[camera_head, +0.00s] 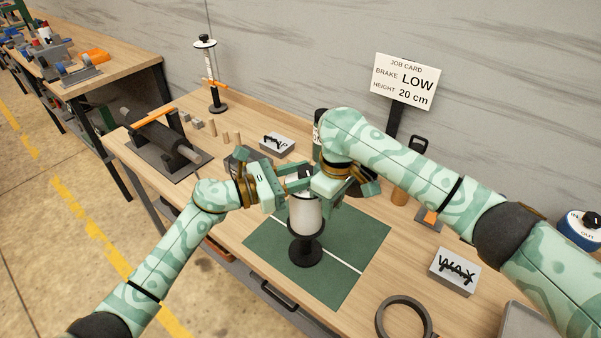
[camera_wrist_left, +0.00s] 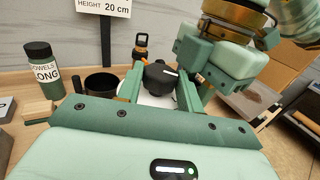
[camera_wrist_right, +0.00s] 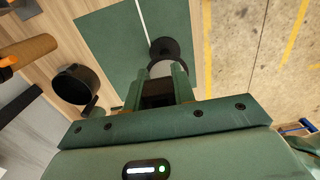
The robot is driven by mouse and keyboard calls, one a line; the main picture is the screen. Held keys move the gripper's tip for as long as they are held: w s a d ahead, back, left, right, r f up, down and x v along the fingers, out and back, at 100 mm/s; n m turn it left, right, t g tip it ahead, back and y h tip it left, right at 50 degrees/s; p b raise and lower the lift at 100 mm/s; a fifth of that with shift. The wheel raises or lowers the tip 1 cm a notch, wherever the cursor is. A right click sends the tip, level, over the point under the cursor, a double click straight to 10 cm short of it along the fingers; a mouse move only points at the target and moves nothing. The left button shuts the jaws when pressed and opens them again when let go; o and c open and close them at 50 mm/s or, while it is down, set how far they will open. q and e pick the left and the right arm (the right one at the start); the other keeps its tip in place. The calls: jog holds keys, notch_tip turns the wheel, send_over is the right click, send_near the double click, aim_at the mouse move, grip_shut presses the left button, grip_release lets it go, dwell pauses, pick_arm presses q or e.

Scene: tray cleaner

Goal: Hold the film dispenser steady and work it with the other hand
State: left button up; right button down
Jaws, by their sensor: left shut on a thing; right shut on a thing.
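The film dispenser is a white roll (camera_head: 306,217) upright on a black round base (camera_head: 306,250), on a green mat (camera_head: 265,248) with a white line. My left gripper (camera_head: 297,184) reaches its top from the left and is shut on it; the left wrist view shows the black top knob (camera_wrist_left: 160,75) between the fingers. My right gripper (camera_head: 318,196) comes from the right and is shut on the upper part, close beside the left one. In the right wrist view a dark part (camera_wrist_right: 157,94) lies between its fingers; the exact grip is hidden. The base also shows there (camera_wrist_right: 172,50).
A job card (camera_head: 405,82) reads brake LOW, height 20 cm. A wax box (camera_head: 452,271) and dark ring (camera_head: 403,318) lie at the right. A roller (camera_head: 155,135) and a slim stand (camera_head: 212,75) are at the back left. The mat's front is clear.

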pick_arm(q)
jog(key=shift+s+f+n+t+y, duration=0.1)
jog(key=shift+f+n+t+y, duration=0.1)
jog(key=shift+n+t+y, duration=0.7)
pick_arm(e)
jog(key=shift+a, duration=0.1)
pick_arm(q)
jog(key=shift+a+t, duration=0.1)
jog(key=shift+t, duration=0.2)
jog(key=o, duration=1)
jog(key=shift+r, duration=0.15)
jog(key=v, duration=1.2)
jog(key=shift+f, duration=0.2)
pick_arm(e)
jog(key=c, duration=1.1)
grip_release()
